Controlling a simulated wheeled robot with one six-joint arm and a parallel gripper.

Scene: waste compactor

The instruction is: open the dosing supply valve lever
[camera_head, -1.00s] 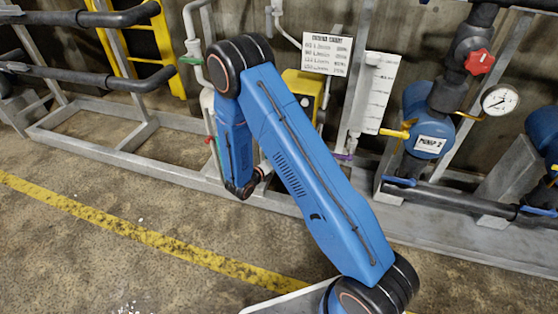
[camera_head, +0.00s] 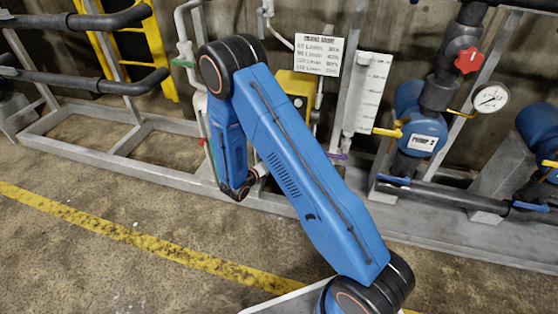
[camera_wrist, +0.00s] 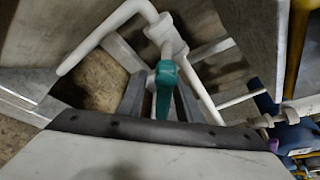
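A teal valve lever (camera_wrist: 165,88) on a white pipe is in the middle of the wrist view, pointing toward the camera. My gripper (camera_wrist: 159,82) is open, with one dark finger on each side of this lever. I see gaps between lever and fingers, and no clear contact. In the head view my blue arm reaches to the white pipes and hides the gripper. A green lever (camera_head: 183,63) shows on a white pipe left of my arm; I cannot tell whether it is the same one.
A red lever (camera_head: 202,142) sits low on the white piping. A yellow box (camera_head: 298,86), a chart sign (camera_head: 318,54) and a blue pump (camera_head: 422,140) with a gauge (camera_head: 490,97) stand to the right. A grey frame (camera_head: 120,168) runs along the floor. The floor in front is clear.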

